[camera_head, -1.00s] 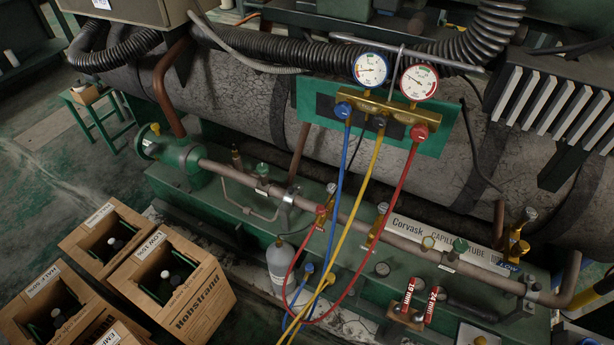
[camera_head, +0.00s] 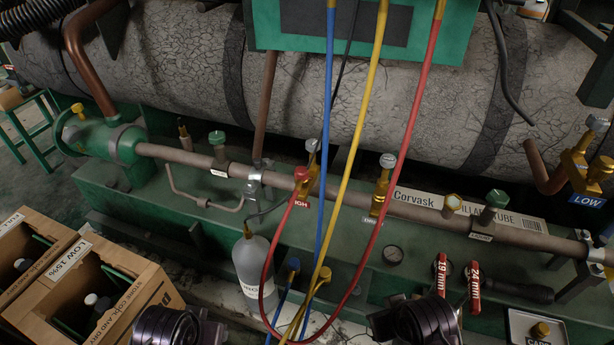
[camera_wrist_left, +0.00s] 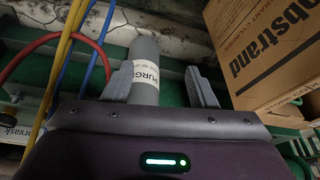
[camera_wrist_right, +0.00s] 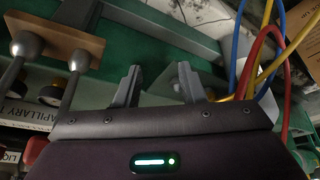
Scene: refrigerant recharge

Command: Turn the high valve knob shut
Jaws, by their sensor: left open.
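A brass valve (camera_head: 305,185) with a red HIGH tag stands on the brown pipe in the head view. A grey knob (camera_head: 312,146) tops it, and the red hose (camera_head: 375,230) runs to a red fitting beside it. The gauge manifold is above the picture; only its green backing panel (camera_head: 400,40) shows. My left gripper (camera_wrist_left: 160,88) is open and empty in the left wrist view, with the grey PURGE bottle (camera_wrist_left: 146,68) beyond its fingers. My right gripper (camera_wrist_right: 160,86) is open and empty in the right wrist view. Both grippers are low and apart from the valve.
Blue (camera_head: 328,130) and yellow (camera_head: 362,130) hoses hang just right of the valve. A similar brass valve (camera_head: 381,190) stands further right, and the LOW valve (camera_head: 578,165) is at far right. Red-handled wrenches (camera_head: 474,287) and crates (camera_head: 120,290) flank the front.

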